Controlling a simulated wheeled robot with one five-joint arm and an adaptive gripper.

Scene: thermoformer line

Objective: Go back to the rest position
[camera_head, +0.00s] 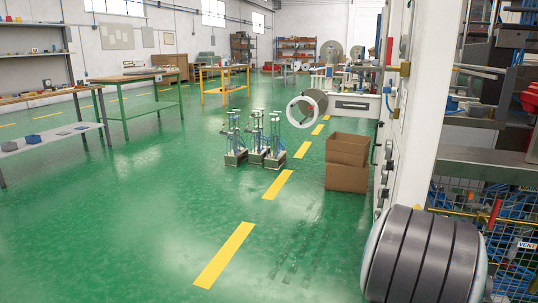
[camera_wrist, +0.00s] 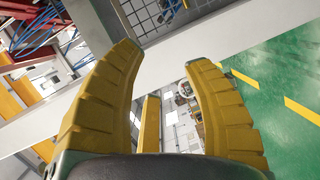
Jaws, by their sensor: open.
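My gripper (camera_wrist: 165,75) shows in the wrist view with its yellow ribbed fingers spread apart. Nothing is between the fingers, and the gripper is open and empty. Behind them the wrist view shows a pale machine beam (camera_wrist: 220,55) and a strip of green floor, all tilted. How far the fingers are from the beam I cannot tell. The head view does not show the fingers. A dark ribbed rounded part (camera_head: 425,255) fills its lower right corner, close to the white machine column (camera_head: 415,120).
Cardboard boxes (camera_head: 347,162) stand stacked beside the machine. Several metal fixtures (camera_head: 255,140) stand on the floor mid-view. A white roll (camera_head: 302,112) is behind them. A green-legged workbench (camera_head: 125,90) and shelves are at left. Green floor (camera_head: 130,220) in front is clear, with yellow dashes.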

